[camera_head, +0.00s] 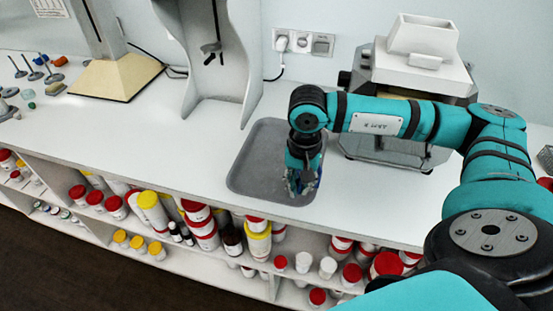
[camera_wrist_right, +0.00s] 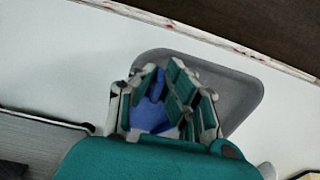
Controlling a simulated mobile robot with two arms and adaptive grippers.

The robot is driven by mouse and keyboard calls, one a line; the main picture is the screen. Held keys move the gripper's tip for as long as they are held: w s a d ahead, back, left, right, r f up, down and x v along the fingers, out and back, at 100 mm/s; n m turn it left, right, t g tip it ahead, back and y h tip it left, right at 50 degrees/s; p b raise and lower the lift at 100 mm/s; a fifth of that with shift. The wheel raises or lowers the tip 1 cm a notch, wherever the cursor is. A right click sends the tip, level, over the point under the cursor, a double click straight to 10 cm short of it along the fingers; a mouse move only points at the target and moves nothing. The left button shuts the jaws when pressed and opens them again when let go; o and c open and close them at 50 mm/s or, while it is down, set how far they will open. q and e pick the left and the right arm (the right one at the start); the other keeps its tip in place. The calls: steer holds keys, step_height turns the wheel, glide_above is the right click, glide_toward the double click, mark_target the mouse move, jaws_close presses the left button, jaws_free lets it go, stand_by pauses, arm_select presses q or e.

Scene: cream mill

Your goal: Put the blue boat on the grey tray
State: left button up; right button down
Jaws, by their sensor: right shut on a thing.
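The grey tray (camera_head: 258,165) lies on the white counter, near its front edge. My right gripper (camera_head: 303,186) points down over the right part of the tray. In the right wrist view my right gripper (camera_wrist_right: 168,100) is shut on the blue boat (camera_wrist_right: 150,115), which shows between the fingers. Only bits of blue show at the fingertips in the head view. The tray also shows behind the fingers in the right wrist view (camera_wrist_right: 235,90). I cannot tell whether the boat touches the tray. My left gripper is not in view.
A white and steel mill (camera_head: 415,60) stands behind my right arm. A white stand (camera_head: 215,60) and a beige-based device (camera_head: 115,75) stand at the back. Small items lie at the far left. Shelves below the counter (camera_head: 140,140) hold many jars. The counter left of the tray is clear.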

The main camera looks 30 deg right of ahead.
steer(key=p, duration=0.3)
glide_above(276, 172)
steer(key=shift+f, duration=0.5)
step_height(276, 172, down, 3)
steer(key=shift+r+p, duration=0.2)
steer(key=shift+p, duration=0.85)
steer(key=shift+f, duration=0.65)
steer(key=c, duration=1.4)
jaws_free()
